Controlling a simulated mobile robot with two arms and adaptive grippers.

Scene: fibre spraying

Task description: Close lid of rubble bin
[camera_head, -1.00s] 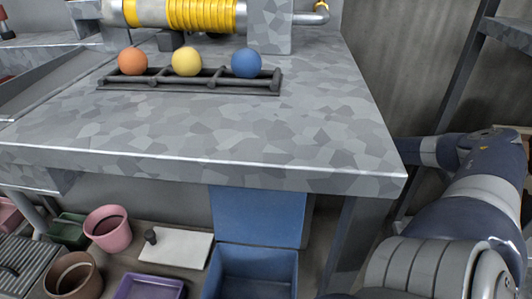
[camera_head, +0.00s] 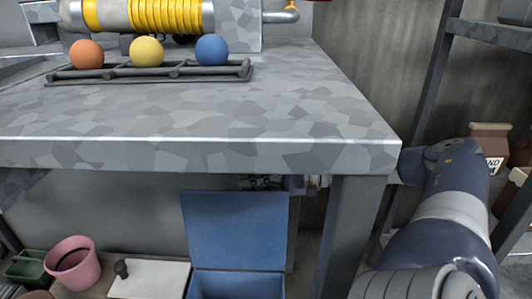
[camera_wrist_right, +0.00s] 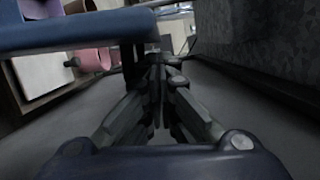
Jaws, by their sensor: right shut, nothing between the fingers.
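The blue bin (camera_head: 235,286) stands on the floor under the worktable, cut off by the bottom edge of the head view. Its blue lid (camera_head: 235,230) stands open, upright at the back of the bin. My right gripper (camera_head: 256,182) shows just below the table's front edge, at the lid's top edge, partly hidden by the table. In the right wrist view the gripper (camera_wrist_right: 158,65) is shut and empty, with the blue lid (camera_wrist_right: 75,32) close on its left. I cannot tell whether they touch. My left gripper is not in view.
The grey worktable (camera_head: 200,120) overhangs the bin, with its leg (camera_head: 350,225) to the right. A white panel with a black knob (camera_head: 150,279), a pink bucket (camera_head: 72,264) and a green container (camera_head: 27,268) stand to the left. A shelf rack (camera_head: 440,75) is at the right.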

